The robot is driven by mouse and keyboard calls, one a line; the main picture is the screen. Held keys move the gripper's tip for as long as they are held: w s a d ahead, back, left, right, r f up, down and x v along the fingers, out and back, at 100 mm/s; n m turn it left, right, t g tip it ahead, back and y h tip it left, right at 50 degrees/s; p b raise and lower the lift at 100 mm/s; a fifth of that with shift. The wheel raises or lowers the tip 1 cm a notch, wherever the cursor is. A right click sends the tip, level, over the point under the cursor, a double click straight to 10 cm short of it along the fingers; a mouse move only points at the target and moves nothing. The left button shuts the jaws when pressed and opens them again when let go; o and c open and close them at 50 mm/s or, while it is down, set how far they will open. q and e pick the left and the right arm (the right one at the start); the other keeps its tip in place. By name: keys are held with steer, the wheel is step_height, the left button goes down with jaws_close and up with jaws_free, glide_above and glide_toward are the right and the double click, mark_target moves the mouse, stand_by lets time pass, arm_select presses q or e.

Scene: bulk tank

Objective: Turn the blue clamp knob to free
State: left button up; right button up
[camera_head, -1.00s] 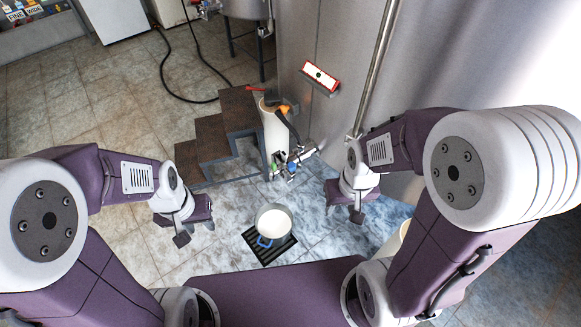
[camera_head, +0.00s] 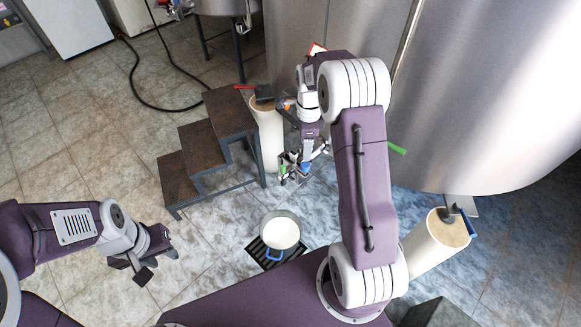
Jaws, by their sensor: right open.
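The outlet valve fittings (camera_head: 291,172) sit low in front of the steel tank, with a green part and a small blue part, likely the blue clamp knob (camera_head: 305,167). The knob is tiny and partly covered, so its turn position cannot be read. My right gripper (camera_head: 309,152) points down at the fittings from above and is open. Whether its fingers are around the knob or only beside it cannot be told. My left gripper (camera_head: 150,266) is open and empty, low at the left over the tiled floor, well away from the fittings.
Dark steps (camera_head: 206,140) stand left of the fittings. A white pedestal (camera_head: 266,130) stands close behind them. A white pot (camera_head: 280,232) sits on a floor grate below. Another pedestal (camera_head: 437,240) with a blue-handled tool stands right. The tank (camera_head: 470,90) fills the back right.

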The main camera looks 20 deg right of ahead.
mark_target(305, 165)
steer(key=shift+s+d+r, duration=0.2)
steer(key=shift+s+d, duration=0.15)
steer(key=shift+s, duration=0.1)
steer(key=shift+a+f, duration=0.1)
steer(key=shift+f, duration=0.15)
steer(key=f, duration=0.2)
steer(key=a+f, duration=0.1)
steer(key=shift+w+f, duration=0.3)
steer(key=f, duration=0.2)
steer(key=f+b, duration=0.1)
steer(key=f, duration=0.1)
steer(key=shift+s+d+f, duration=0.1)
steer(key=shift+d, duration=0.2)
steer(key=shift+f, duration=0.25)
steer(key=shift+a+f, duration=0.1)
steer(key=shift+a, duration=0.05)
arm_select(q)
steer(key=shift+s+f, duration=0.15)
steer(key=shift+f, duration=0.35)
arm_select(e)
jaws_close()
